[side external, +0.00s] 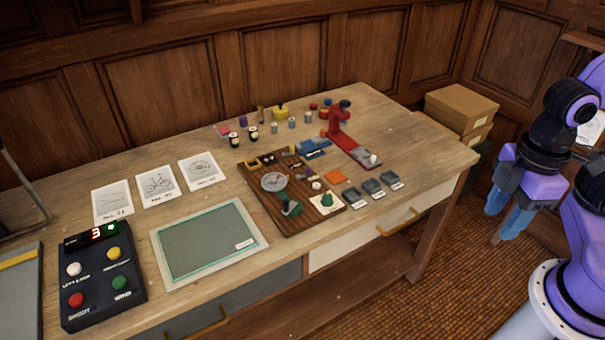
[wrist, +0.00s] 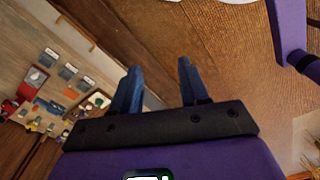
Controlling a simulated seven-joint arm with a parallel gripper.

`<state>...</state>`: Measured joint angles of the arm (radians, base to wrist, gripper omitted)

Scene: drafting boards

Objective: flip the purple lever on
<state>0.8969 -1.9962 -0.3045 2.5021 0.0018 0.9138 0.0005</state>
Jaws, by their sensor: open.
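I cannot make out a purple lever for certain in either view. A dark wooden board (side external: 262,217) on the table carries a round dial, a green-knobbed part (side external: 291,207) and several small fittings too small to identify. A small purple item (side external: 243,122) sits at the back of the table; its kind is unclear. My gripper (side external: 504,214) hangs off the table's right end, pointing down, apart from everything on it. Its blue fingers are apart and empty, as the wrist view (wrist: 158,70) also shows.
A button box (side external: 103,275), a green mat (side external: 208,243) and picture cards (side external: 157,186) occupy the left. Cardboard boxes (side external: 460,108) stand beyond the table.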

